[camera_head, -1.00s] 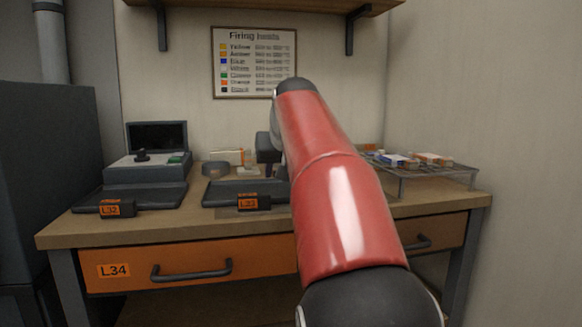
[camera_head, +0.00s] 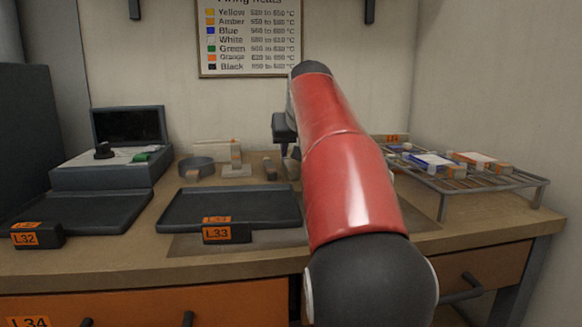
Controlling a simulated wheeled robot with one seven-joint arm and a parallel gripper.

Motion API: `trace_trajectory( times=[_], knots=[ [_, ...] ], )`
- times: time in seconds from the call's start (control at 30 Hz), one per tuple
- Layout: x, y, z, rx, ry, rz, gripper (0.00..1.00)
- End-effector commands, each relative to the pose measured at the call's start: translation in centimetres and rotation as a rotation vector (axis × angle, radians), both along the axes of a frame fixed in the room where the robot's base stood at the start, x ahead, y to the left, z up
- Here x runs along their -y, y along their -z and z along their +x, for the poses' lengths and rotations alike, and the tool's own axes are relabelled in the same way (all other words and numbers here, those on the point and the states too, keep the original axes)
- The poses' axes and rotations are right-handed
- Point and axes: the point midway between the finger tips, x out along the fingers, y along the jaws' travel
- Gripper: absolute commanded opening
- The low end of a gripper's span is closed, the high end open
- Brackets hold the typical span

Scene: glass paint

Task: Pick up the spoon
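I cannot make out a spoon in this view. My gripper (camera_head: 285,150) is small and dark beside the upper end of my red arm, above the back middle of the bench. The arm hides part of it, and I cannot tell whether its fingers are open or shut. My arm also covers a broad strip of the bench between the middle tray and the wire rack.
The dark tray labelled L33 (camera_head: 255,207) looks empty, as does the L32 tray (camera_head: 100,211) to its left. Behind them are a grey round dish (camera_head: 196,167), a small stand (camera_head: 236,170) and a device (camera_head: 110,170). A wire rack (camera_head: 490,184) holding flat pieces stands right.

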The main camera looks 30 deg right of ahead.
Motion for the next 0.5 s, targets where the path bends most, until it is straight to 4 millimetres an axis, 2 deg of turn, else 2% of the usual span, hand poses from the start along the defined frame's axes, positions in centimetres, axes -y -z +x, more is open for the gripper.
trace_trajectory(
  times=[0.33,0.5],
  knots=[
    [0.4,3.4,2.7,-0.004,0.000,0.001,0.31],
    [0.7,4.4,3.7,-0.001,0.001,0.001,0.31]
  ],
)
